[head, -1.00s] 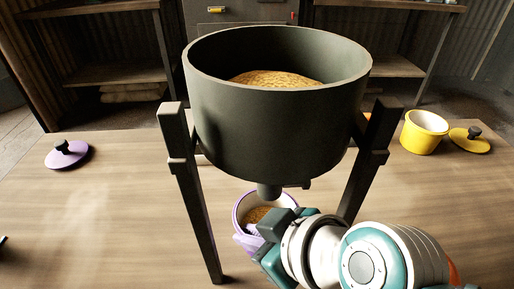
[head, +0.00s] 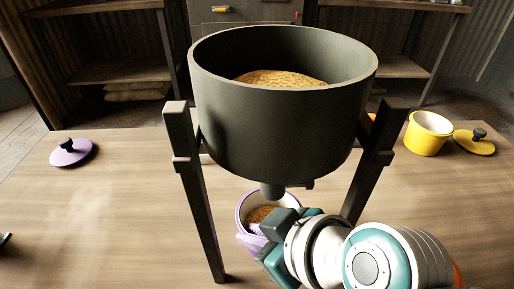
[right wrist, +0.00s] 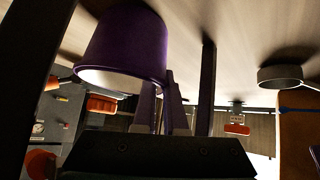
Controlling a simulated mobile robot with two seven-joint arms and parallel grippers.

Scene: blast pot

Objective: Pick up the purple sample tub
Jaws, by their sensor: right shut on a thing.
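The purple sample tub (head: 246,240) stands under the hopper's spout, with golden grain inside it. My right gripper (head: 268,236) reaches in from the lower right and is shut on the tub's near side. In the right wrist view the tub (right wrist: 122,45) appears upside down, close to the gripper's fingers (right wrist: 165,108). The gripper hides part of the tub's front and right side. I cannot tell whether the tub's base touches the table. My left gripper is not clearly in view.
A dark hopper (head: 280,120) of golden grain stands over the tub on legs (head: 195,190). A purple lid (head: 72,154) lies at left. A yellow tub (head: 428,135) and yellow lid (head: 475,145) are at back right. The wooden table (head: 100,225) is clear at left. Shelves stand behind.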

